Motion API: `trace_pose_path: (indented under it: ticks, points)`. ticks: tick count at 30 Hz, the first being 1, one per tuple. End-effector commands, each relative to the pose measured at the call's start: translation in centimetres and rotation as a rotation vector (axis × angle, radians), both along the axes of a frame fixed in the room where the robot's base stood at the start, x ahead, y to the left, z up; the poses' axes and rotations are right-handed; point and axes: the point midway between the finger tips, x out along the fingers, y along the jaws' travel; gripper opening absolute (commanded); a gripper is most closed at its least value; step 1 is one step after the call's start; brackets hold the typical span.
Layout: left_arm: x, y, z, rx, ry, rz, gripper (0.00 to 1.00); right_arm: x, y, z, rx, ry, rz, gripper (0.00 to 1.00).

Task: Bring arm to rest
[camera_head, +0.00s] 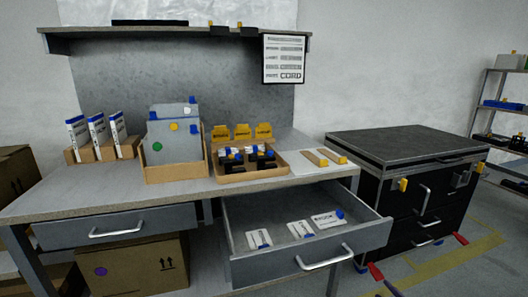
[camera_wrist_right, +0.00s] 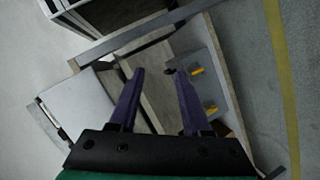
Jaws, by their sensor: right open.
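My right gripper (camera_wrist_right: 160,74) shows in the right wrist view with its two dark purple fingers apart and nothing between them. Below and beyond it are tilted, dim furniture surfaces and the floor; I cannot tell its exact distance from them. My left gripper is in neither view.
The workbench (camera_head: 90,193) has an open drawer (camera_head: 377,234) holding several labelled items. On top stand a cardboard box of grey folders (camera_head: 175,141) and a tray (camera_head: 277,168) of small parts. A dark cabinet (camera_head: 400,145) stands at the right. A shelf (camera_head: 210,31) overhangs the bench.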

Motion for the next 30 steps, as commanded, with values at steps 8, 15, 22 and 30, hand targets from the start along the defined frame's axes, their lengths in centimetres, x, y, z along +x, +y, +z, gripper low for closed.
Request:
trace_pose_path:
  ticks: [8, 15, 22, 30]
  points:
    - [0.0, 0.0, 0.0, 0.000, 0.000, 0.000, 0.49, -14.4, 2.8, -19.9, 0.411, 0.553, -0.495, 0.48]
    - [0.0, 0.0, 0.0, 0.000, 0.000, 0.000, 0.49, -25.4, 8.8, -27.2, 0.578, 0.904, -0.709, 0.48]
    - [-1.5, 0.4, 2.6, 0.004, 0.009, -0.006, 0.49, -32.0, 11.8, -26.5, 0.628, 1.074, -0.792, 0.48]
    - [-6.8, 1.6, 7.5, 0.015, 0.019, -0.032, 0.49, -37.2, 10.4, -21.6, 0.599, 1.081, -0.775, 0.48]
